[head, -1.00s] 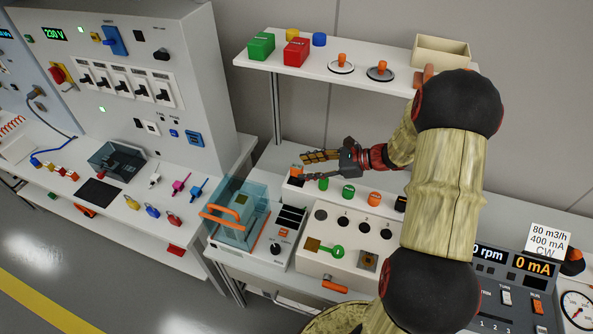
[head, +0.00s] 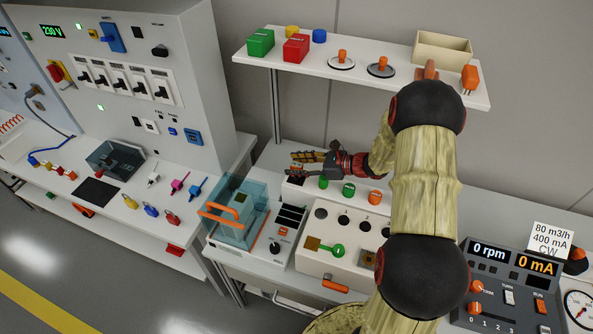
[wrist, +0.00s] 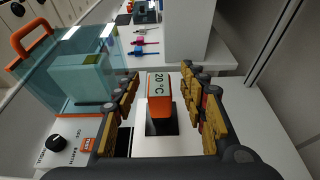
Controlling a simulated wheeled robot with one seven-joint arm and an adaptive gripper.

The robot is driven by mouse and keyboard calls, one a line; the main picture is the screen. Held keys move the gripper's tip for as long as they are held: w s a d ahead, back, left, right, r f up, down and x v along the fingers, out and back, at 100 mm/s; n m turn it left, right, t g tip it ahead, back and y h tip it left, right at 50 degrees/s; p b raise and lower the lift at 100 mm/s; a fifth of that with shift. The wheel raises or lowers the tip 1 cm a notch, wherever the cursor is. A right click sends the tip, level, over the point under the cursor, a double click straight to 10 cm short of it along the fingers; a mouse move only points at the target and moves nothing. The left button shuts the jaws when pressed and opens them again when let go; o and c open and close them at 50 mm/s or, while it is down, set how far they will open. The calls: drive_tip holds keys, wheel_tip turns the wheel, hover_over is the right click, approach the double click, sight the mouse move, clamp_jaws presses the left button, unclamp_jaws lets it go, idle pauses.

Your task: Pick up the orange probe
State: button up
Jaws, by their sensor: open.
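An orange block with a pale top marked "20 °C" (wrist: 161,102), which looks like the orange probe, stands upright on a black base on the white bench in the wrist view. My gripper (wrist: 162,80) is open, with one finger on each side of the block and visible gaps between. There the block is mostly hidden by the fingers.
A clear teal box with an orange handle (head: 235,210) stands close on the left. Green and orange knobs (head: 348,190) stand in a row to the right. A shelf (head: 400,82) with several items overhangs behind. The motor panel (head: 510,285) is at the right.

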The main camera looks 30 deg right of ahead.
drive_tip(key=c, duration=0.3)
clamp_jaws()
idle(0.4)
